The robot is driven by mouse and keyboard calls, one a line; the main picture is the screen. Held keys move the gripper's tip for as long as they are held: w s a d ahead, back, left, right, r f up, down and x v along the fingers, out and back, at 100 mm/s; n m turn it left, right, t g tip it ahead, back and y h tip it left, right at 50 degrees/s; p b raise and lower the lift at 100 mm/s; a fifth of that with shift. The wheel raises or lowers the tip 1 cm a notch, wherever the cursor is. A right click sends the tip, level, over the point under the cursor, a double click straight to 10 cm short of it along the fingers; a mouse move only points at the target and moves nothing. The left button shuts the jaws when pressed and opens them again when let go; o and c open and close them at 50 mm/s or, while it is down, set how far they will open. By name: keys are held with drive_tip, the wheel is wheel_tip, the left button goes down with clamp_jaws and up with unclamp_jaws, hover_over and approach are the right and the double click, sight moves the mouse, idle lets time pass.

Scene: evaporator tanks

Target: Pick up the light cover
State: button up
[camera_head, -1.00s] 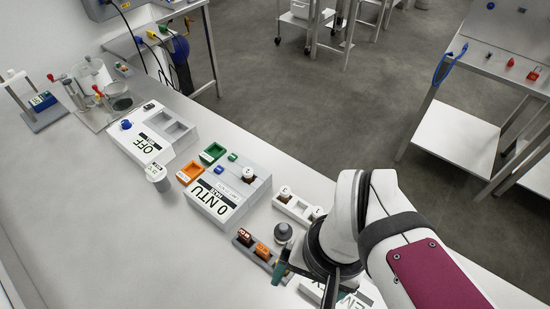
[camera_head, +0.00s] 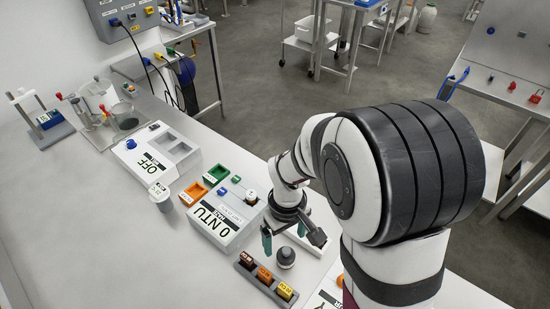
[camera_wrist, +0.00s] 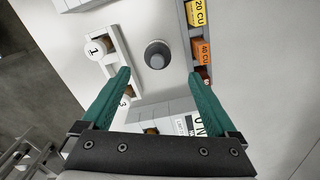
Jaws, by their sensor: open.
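The light cover appears to be the dark grey round cap with a knob (camera_head: 286,257), standing upright on the bench between the 0 NTU meter (camera_head: 225,222) and the colour-block rack (camera_head: 262,283). In the wrist view, the cap (camera_wrist: 157,54) shows just beyond my fingertips, roughly centred between them. My gripper (camera_head: 284,236) has teal fingers, spread apart and empty (camera_wrist: 160,75). In the head view it is just behind and above the cap, with no visible contact.
A white vial rack (camera_wrist: 108,52) lies close to the cap on one side; the coloured-block rack (camera_wrist: 184,25) lies on the other. A white lidded cup (camera_head: 161,196), green tray (camera_head: 216,174) and orange tray (camera_head: 193,194) are near the meter.

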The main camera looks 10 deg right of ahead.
sight(286, 250)
drive_tip(key=f, duration=0.8)
drive_tip(key=shift+d+f, duration=0.2)
drive_tip(key=shift+f, duration=0.2)
drive_tip(key=c, duration=1.4)
drive_tip(key=shift+r, duration=0.55)
drive_tip(key=shift+c, duration=0.2)
wheel_tip(286, 250, up, 3)
drive_tip(key=shift+w+r, duration=0.1)
drive_tip(key=s+d+r, duration=0.1)
drive_tip(key=d+r, duration=0.1)
drive_tip(key=d, duration=0.1)
drive_tip(key=s+d+r, duration=0.2)
drive_tip(key=d, duration=0.2)
drive_tip(key=s+d+r, duration=0.1)
drive_tip(key=d+r, duration=0.1)
drive_tip(key=d, duration=0.1)
drive_tip(key=shift+s+d+r, duration=0.15)
drive_tip(key=shift+s+r, duration=0.15)
drive_tip(key=w+a+n, duration=0.2)
drive_tip(key=w+a, duration=0.4)
drive_tip(key=w+a+r+n, duration=0.1)
drive_tip(key=w+a+n, duration=0.1)
drive_tip(key=w+a, duration=0.3)
drive_tip(key=w+a+n, duration=0.2)
drive_tip(key=w+a, duration=0.4)
drive_tip(key=w, duration=0.3)
drive_tip(key=shift+w+a+r, duration=0.15)
drive_tip(key=shift+a+r, duration=0.15)
